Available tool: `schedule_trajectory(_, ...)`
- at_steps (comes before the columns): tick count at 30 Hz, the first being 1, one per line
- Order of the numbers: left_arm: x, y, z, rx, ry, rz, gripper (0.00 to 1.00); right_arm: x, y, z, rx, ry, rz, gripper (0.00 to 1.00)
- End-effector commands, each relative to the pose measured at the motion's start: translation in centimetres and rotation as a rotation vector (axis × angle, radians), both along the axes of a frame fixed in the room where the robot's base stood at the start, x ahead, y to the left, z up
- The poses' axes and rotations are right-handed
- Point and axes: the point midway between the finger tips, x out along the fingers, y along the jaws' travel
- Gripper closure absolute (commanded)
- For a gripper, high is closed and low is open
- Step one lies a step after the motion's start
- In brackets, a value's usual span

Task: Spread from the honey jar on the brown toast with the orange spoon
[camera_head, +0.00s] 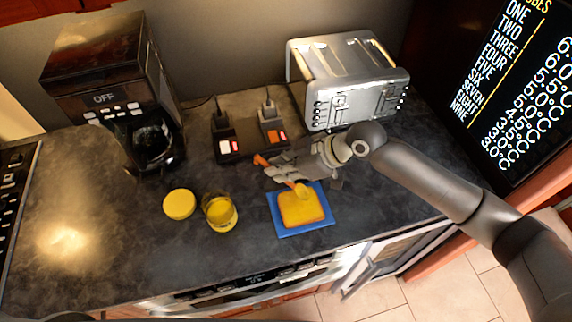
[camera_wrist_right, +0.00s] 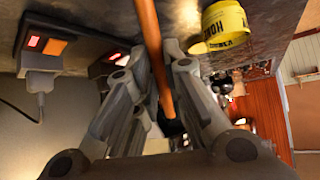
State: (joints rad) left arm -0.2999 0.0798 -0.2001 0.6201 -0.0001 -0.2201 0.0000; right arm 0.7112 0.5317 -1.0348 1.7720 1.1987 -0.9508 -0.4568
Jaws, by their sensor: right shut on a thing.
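The orange spoon (camera_head: 284,178) is held by its handle in my right gripper (camera_head: 280,171). Its yellow-coated bowl end is at the upper edge of the toast; whether it touches cannot be told. The toast (camera_head: 302,210) is yellow-orange on top and lies on a blue square plate (camera_head: 290,231). The honey jar (camera_head: 221,214) stands open, left of the plate. In the right wrist view the spoon handle (camera_wrist_right: 149,38) runs between the fingers, and the honey jar (camera_wrist_right: 224,26) shows its yellow label. My left gripper is not in view.
A yellow lid (camera_head: 179,204) lies left of the jar. A coffee maker (camera_head: 112,85) stands at the back left, and a silver toaster (camera_head: 350,75) at the back right. Plugged sockets (camera_head: 236,146) lie behind the plate. The left counter is clear. An open door (camera_head: 385,262) is below the counter.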

Motion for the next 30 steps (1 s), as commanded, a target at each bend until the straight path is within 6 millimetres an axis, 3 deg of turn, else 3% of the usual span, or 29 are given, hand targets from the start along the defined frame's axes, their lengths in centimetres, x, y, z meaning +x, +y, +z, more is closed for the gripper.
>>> schedule_trajectory(30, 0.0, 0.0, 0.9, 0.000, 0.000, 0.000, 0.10, -1.0, 2.9, 0.1, 0.002, 0.000, 0.001, 1.00)
